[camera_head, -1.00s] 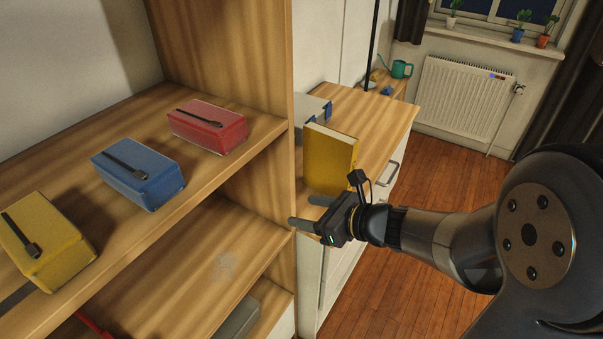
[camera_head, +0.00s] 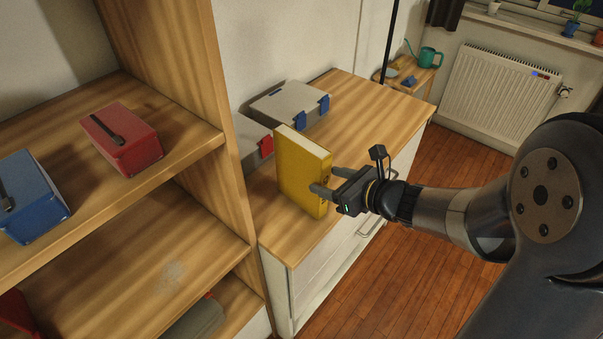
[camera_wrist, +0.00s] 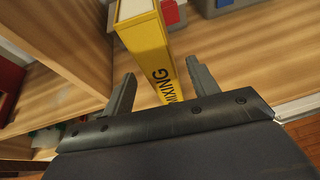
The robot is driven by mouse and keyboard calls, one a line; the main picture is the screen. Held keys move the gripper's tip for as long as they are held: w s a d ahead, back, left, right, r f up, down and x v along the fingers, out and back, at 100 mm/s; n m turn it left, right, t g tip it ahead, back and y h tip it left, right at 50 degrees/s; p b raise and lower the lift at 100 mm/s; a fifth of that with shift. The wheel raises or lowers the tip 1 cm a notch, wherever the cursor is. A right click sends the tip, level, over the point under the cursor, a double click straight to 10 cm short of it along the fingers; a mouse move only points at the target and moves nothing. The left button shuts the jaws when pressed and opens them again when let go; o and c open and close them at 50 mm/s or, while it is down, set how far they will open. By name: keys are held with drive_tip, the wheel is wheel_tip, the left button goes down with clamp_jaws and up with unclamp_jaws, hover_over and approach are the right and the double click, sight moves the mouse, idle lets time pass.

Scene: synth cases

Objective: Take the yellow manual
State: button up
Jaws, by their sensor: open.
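The yellow manual (camera_head: 300,170) stands upright on the wooden top of the white cabinet, near its front edge. In the wrist view its yellow spine (camera_wrist: 152,58) shows dark lettering that reads "MIXING". My gripper (camera_head: 318,189) is at the right side of the manual, near its spine. In the wrist view the two fingers of my gripper (camera_wrist: 160,88) are apart, with the lower end of the spine showing between them. The gripper is open and holds nothing. I cannot tell whether a finger touches the manual.
Two grey cases, one with blue latches (camera_head: 288,104) and one with a red latch (camera_head: 246,142), lie behind the manual. The wooden shelf unit (camera_head: 228,150) rises at the left, holding a red case (camera_head: 128,146) and a blue case (camera_head: 30,190). The cabinet top is clear to the right.

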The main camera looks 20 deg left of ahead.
sight(314, 176)
drive_tip(key=shift+x, duration=2.9)
clamp_jaws()
